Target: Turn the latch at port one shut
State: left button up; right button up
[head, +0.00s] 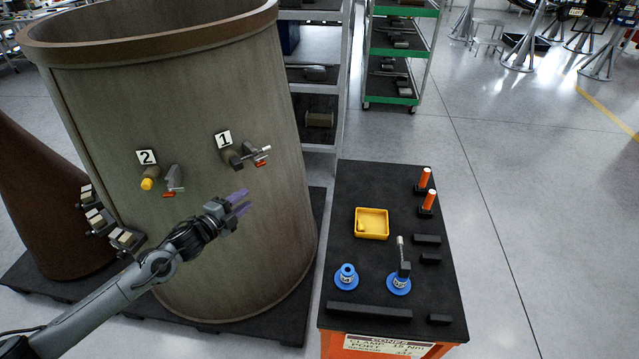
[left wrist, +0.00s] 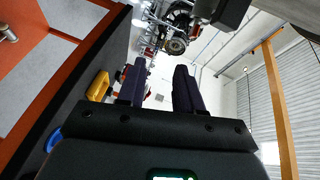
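The latch at port one (head: 254,156) sits on the brown-grey drum, just below and right of the label "1" (head: 223,140). Its arm, with a red tip, points out to the right beside a dark port stub (head: 231,159). My left gripper (head: 244,202) is below the latch, apart from it, with its purple fingers spread and nothing between them. The left wrist view also shows the two fingers apart (left wrist: 159,88). My right gripper is not in view.
Port two has a yellow plug (head: 147,184) and a red-tipped latch (head: 174,178). A black-topped cart (head: 385,190) right of the drum (head: 110,115) holds a yellow tray (head: 372,209), blue-based parts (head: 346,274) and orange-handled tools (head: 425,177). Shelves stand behind.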

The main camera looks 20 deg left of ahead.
aim_at(261, 164)
pick_arm(q)
jog(key=shift+m+t, duration=0.4)
jog(key=shift+t, duration=0.2)
jog(key=shift+w+a+r+b, duration=0.25)
jog(key=shift+w+r+b, duration=0.35)
jog(key=shift+w, duration=1.6)
jog(key=shift+w+a+r+b, duration=0.35)
jog(key=shift+w+b, duration=0.4)
jog(key=shift+w, duration=1.45)
jog(key=shift+w+a+r+b, duration=0.15)
jog(key=shift+w+r+b, duration=0.45)
jog(key=shift+w, duration=1.6)
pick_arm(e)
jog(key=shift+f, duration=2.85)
pick_arm(q)
jog(key=shift+f, duration=0.1)
grip_shut()
